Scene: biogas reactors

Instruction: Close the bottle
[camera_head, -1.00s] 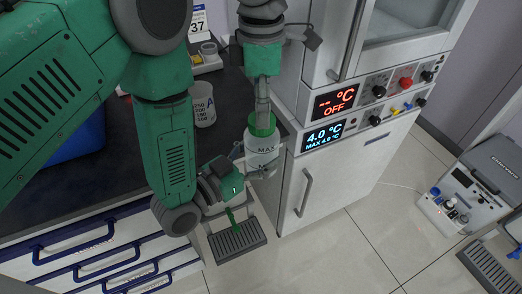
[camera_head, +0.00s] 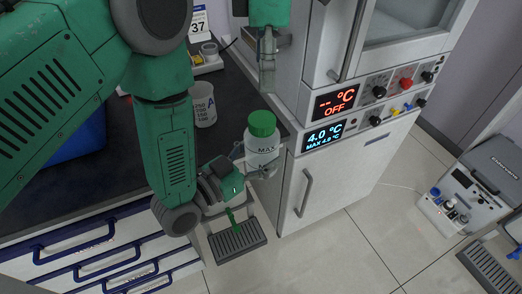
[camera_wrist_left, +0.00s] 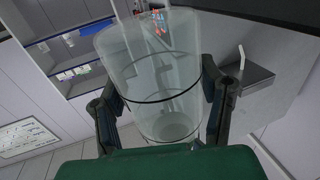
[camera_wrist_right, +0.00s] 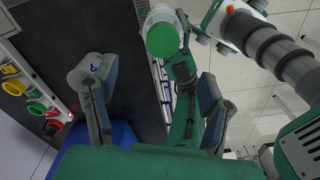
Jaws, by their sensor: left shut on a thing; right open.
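A clear bottle (camera_head: 262,150) with a green cap (camera_head: 262,123) on its top stands upright in my left gripper (camera_head: 250,165). The left gripper is shut around the bottle's body, and the left wrist view shows the clear bottle (camera_wrist_left: 155,75) between the two fingers (camera_wrist_left: 163,105). My right gripper (camera_head: 266,75) is above the bottle, apart from the cap. In the right wrist view its fingers (camera_wrist_right: 150,95) are spread and empty, and the green cap (camera_wrist_right: 162,40) is seen from above beyond them. The cap's threads are hidden.
A beaker (camera_head: 204,104) stands on the dark bench (camera_head: 120,165) to the left of the bottle. A white cabinet unit with displays (camera_head: 335,102) stands close on the right. A drip tray (camera_head: 237,241) is below.

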